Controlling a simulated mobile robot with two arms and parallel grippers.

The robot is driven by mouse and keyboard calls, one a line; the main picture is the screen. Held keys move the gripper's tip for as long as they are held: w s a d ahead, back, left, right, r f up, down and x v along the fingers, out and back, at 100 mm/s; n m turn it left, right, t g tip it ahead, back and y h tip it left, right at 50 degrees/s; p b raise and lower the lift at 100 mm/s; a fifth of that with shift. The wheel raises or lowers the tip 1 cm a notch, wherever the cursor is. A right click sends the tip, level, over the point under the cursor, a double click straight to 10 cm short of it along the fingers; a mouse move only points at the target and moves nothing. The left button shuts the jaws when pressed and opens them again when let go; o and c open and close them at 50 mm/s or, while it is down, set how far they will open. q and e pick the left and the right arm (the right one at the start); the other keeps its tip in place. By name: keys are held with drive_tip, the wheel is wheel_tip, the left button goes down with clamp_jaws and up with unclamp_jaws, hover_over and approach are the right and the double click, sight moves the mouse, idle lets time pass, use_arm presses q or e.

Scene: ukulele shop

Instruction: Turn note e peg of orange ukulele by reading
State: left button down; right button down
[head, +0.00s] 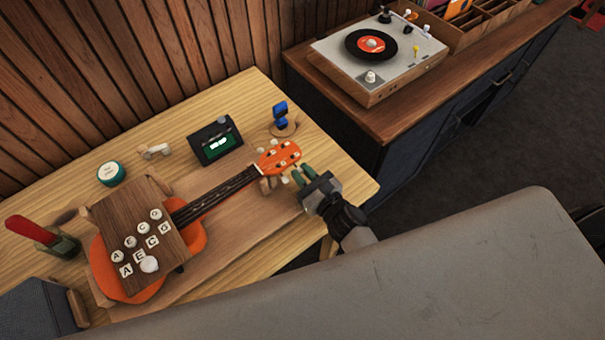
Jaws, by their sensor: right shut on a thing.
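The orange ukulele (109,278) lies on a wooden board on the table, its neck pointing up and right to an orange headstock (279,157) with several white pegs. A wooden panel (122,210) with round and square letter buttons A, E, C, G covers much of its body. A dark tuner box (215,141) with a lit green screen stands behind the neck; its reading is too small to make out. My right gripper (302,177) is at the near right edge of the headstock, shut on a peg there. Its fingers partly hide the peg, and I cannot tell which note it is. My left gripper is not in view.
A blue clip-like device (281,115) stands behind the headstock. A teal round tin (111,173) and a small pale object (155,151) lie at the back. A red-handled tool (30,231) is at left. A record player (367,58) sits on the cabinet beyond.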

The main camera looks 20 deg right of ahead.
drive_tip(key=n+b, duration=0.1)
drive_tip(key=n, duration=0.1)
drive_tip(key=n+b, duration=0.1)
drive_tip(key=b, duration=0.1)
drive_tip(key=shift+d+f+n, duration=0.1)
drive_tip(key=shift+f+n, duration=0.1)
drive_tip(key=shift+n, duration=0.2)
drive_tip(key=shift+r+n+b, duration=0.15)
drive_tip(key=shift+n+b, duration=1)
drive_tip(key=shift+n, duration=0.35)
drive_tip(key=shift+r, duration=0.1)
drive_tip(key=c, duration=1.3)
unclamp_jaws()
drive_tip(key=b+v, duration=0.4)
drive_tip(key=v, duration=0.6)
drive_tip(key=shift+s+d, duration=0.15)
drive_tip(key=shift+s, duration=0.2)
